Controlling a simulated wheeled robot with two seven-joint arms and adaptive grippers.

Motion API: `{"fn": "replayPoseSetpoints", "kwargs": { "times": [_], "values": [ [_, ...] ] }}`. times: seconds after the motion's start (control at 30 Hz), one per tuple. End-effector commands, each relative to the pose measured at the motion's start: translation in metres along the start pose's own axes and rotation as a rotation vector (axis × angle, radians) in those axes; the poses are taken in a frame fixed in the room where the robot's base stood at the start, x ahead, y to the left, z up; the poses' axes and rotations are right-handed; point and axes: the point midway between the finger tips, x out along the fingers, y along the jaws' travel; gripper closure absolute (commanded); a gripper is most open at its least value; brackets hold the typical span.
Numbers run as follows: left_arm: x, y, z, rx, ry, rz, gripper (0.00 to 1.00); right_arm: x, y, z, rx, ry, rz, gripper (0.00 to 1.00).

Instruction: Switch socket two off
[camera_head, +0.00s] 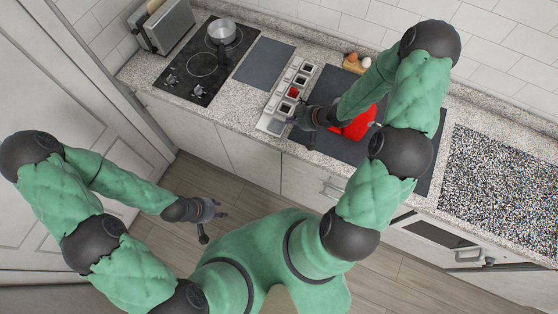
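A pale socket strip (271,124) with several dark sockets in a row lies on the counter, running from the front edge towards the back. One red part (293,92) shows on it near the middle; the switch positions and the socket numbers are too small to read. My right gripper (291,121) is low over the counter at the right side of the strip's front part. Whether it touches the strip, and whether its fingers are open or shut, I cannot tell. My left gripper (223,208) hangs over the floor in front of the cabinets, empty, its small fingertips apart.
A red object (357,127) lies on a dark mat (328,92), partly hidden behind my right arm. A hob (205,66) with a metal pot (221,31) and a toaster (165,25) stand left. Eggs (352,58) sit at the back. A grey board (264,63) is bare.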

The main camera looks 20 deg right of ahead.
Motion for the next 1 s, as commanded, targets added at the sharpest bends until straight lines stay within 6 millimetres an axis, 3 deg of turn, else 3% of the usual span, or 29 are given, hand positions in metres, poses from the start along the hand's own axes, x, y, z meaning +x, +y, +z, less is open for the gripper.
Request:
{"fn": "replayPoseSetpoints", "kwargs": {
  "times": [0.6,1.0],
  "values": [
    [0.004,-0.001,0.000,0.000,0.000,0.000,0.60,0.046,-0.071,0.057,0.319,-0.170,-0.003,1.00],
    [0.008,-0.003,0.000,0.000,0.000,0.000,0.60,0.056,-0.095,0.084,0.419,-0.249,0.010,1.00]
  ]
}}
